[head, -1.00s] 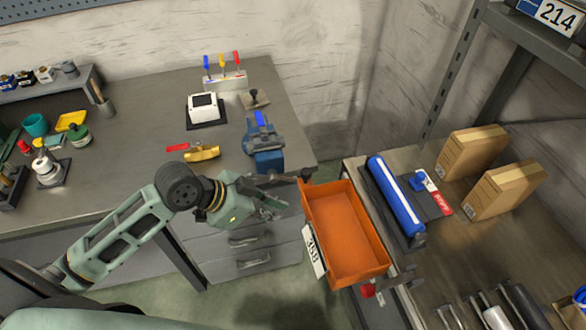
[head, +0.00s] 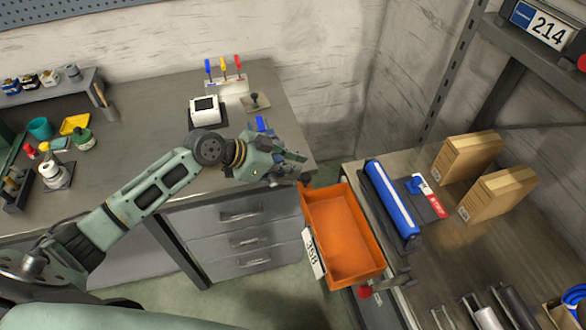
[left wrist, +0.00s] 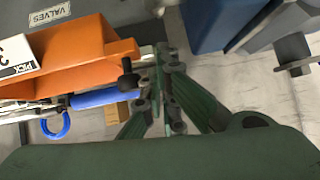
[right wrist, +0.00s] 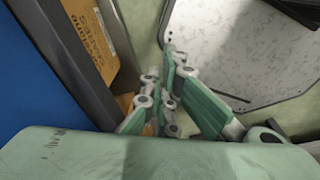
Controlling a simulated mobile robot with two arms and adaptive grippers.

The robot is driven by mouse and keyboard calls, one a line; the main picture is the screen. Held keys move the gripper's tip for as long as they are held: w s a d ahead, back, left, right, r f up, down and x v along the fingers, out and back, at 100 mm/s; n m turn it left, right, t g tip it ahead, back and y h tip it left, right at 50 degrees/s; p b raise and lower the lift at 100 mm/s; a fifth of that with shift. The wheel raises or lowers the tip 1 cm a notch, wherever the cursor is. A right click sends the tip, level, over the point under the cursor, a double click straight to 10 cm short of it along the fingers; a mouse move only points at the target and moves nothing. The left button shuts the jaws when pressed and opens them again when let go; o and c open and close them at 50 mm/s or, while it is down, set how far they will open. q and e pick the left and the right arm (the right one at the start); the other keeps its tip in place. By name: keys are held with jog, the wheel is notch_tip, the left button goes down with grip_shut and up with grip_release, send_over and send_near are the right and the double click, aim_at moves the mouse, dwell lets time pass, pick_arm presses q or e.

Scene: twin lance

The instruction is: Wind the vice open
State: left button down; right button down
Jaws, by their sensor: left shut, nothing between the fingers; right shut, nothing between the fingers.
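The blue vice (head: 262,124) stands at the right end of the grey workbench in the head view. My left arm and gripper cover most of it, so its jaws and screw are hidden. My left gripper (head: 299,158) is shut and empty, in front of the vice at the bench's right edge. In the left wrist view its closed fingers (left wrist: 168,95) point between a blue block, likely the vice (left wrist: 206,22), and an orange bin. A dark knob (left wrist: 127,80) shows beside the fingers; I cannot tell whether they touch. My right gripper (right wrist: 165,95) is shut and empty, outside the head view.
The orange bin (head: 376,222) is just right of and below the left gripper. A side table carries a blue roll (head: 391,199) and cardboard boxes (head: 500,192). A white device (head: 205,110) and a tool rack (head: 226,87) stand behind the vice. Drawers (head: 228,215) are below the bench.

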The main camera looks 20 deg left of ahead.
pick_arm(q)
jog(key=f, duration=0.4)
jog(key=shift+w+p, duration=0.25)
jog(key=shift+p, duration=0.1)
